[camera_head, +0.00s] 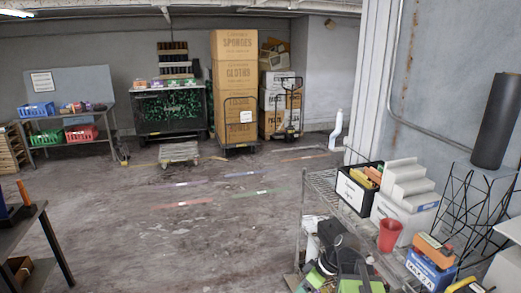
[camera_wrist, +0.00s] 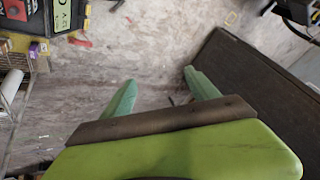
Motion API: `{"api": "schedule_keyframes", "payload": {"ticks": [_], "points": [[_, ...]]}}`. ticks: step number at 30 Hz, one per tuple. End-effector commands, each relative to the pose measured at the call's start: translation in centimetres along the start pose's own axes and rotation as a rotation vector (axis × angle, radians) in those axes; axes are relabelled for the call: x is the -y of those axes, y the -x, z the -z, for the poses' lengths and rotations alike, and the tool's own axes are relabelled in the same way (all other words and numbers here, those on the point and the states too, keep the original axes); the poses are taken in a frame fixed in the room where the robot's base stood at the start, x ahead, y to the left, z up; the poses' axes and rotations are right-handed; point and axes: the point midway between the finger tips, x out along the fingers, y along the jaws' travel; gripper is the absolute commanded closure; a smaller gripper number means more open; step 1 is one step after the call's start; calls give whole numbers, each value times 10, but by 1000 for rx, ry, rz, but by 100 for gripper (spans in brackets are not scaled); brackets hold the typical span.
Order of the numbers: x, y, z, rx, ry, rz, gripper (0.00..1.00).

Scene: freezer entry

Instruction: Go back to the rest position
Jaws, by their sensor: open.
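My gripper (camera_wrist: 159,76) shows in the wrist view, with two teal fingers spread apart and a clear gap between them. Nothing is between the fingers; the floor shows through the gap. A brown bar and a bright green body of the gripper fill the lower part of that view. In the head view, black and green parts of my arm show at the bottom, right of centre, in front of the wire shelf (camera_head: 318,186). The fingertips cannot be made out clearly there.
The shelf holds a black-and-white bin (camera_head: 352,193), a red cup (camera_head: 389,236) and a blue box (camera_head: 430,272). A dark table (camera_head: 22,228) stands at left. Stacked cartons (camera_head: 235,75) and a flat cart (camera_head: 179,153) stand at the back. The middle floor is clear.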

Motion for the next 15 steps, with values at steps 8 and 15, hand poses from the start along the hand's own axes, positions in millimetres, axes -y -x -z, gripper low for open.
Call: {"api": "schedule_keyframes", "payload": {"ticks": [8,15], "points": [[11,-32,-27,295,-396,-241,31],[-14,-12,-59,322,-793,-474,31]]}}
